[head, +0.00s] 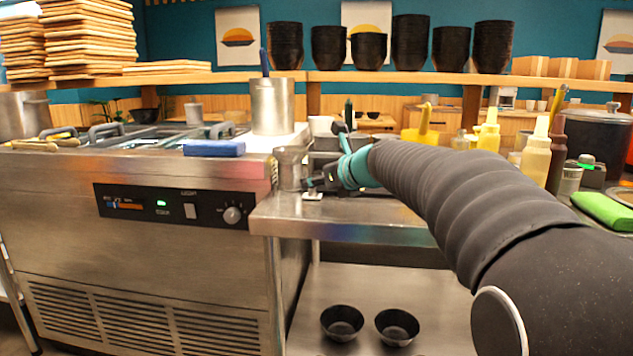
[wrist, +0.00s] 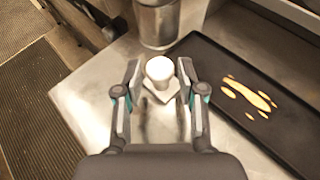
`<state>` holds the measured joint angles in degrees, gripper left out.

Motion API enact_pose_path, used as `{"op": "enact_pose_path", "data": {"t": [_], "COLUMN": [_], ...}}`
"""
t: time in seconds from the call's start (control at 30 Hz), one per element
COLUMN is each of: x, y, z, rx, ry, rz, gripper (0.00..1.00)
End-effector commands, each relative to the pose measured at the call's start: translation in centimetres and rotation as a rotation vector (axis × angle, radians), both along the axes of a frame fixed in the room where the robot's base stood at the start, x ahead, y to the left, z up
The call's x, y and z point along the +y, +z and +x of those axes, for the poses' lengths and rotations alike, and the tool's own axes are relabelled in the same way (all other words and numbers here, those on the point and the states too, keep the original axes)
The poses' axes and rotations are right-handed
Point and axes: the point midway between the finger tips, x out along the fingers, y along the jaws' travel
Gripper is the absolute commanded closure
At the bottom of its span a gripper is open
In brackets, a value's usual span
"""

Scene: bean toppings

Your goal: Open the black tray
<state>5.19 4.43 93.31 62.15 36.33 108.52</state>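The black tray (wrist: 228,62) lies flat on the steel counter at the right of the wrist view, with tan blotches on its dark surface. In the head view my arm largely hides it. A small white round piece (wrist: 160,72) on a pale square base stands on the counter left of the tray. My gripper (wrist: 160,68) is open, with one finger on each side of this white piece. A gap shows on the left; I cannot tell if the right finger touches it. In the head view my gripper (head: 322,184) is low over the counter's left end.
A steel canister (wrist: 157,22) stands just beyond the gripper. The counter (head: 345,222) ends at its front edge, with two black bowls (head: 342,322) on the shelf below. Squeeze bottles (head: 536,150) stand right of my arm. A blue block (head: 214,148) lies on the cooler unit at left.

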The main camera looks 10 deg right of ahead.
Motion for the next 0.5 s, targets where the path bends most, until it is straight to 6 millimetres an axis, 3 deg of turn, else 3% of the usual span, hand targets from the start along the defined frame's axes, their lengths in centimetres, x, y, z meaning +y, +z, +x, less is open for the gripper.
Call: {"op": "enact_pose_path", "data": {"t": [0.5], "x": [-4.2], "y": [3.5], "z": [-7.3], "rx": [-0.003], "ry": [-0.003], "rz": [-0.001], "gripper": [0.61]}}
